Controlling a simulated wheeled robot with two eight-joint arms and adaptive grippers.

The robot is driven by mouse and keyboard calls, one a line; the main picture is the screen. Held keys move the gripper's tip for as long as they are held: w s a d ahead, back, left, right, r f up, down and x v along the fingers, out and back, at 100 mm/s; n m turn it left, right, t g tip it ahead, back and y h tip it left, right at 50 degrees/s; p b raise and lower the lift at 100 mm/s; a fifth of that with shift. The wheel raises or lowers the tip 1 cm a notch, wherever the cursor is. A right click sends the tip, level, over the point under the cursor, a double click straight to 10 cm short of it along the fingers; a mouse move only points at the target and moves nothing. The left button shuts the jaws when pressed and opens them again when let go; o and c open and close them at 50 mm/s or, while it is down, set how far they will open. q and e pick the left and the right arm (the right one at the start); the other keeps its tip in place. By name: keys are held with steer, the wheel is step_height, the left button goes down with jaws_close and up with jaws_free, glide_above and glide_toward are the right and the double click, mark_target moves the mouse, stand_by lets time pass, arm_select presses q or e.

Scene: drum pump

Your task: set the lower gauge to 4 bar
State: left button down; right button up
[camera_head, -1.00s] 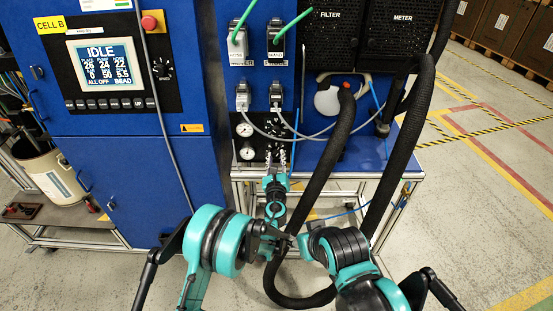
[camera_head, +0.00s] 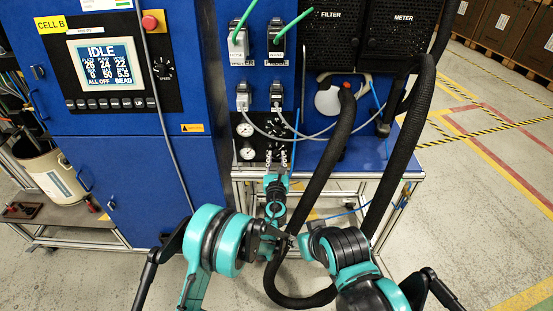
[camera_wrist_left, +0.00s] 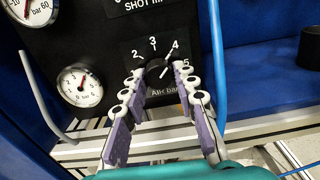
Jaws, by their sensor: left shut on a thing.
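The lower gauge (camera_head: 247,154) is a white round dial on the black panel, below the upper gauge (camera_head: 244,130). In the left wrist view the lower gauge (camera_wrist_left: 80,85) has its needle pointing roughly upward; its value is too small to read surely. To its right is a black knob (camera_wrist_left: 155,68) with a printed scale from 2 to 5 and the label "AIR bar". My left gripper (camera_wrist_left: 158,82) is shut on the knob, one finger each side. The left gripper (camera_head: 277,158) also shows in the head view. My right gripper cannot be made out; only its arm shows.
A thick black hose (camera_head: 335,150) loops down right of the left gripper and passes behind my arms. A blue tube (camera_wrist_left: 218,60) hangs close right of the fingers. Grey cables (camera_head: 265,125) cross above the knobs.

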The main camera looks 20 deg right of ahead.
arm_select(q)
steer(key=shift+f, duration=0.1)
steer(key=c, duration=1.2)
jaws_free()
steer(key=shift+s, duration=0.1)
steer(key=v, duration=0.7)
steer(key=shift+s, duration=0.2)
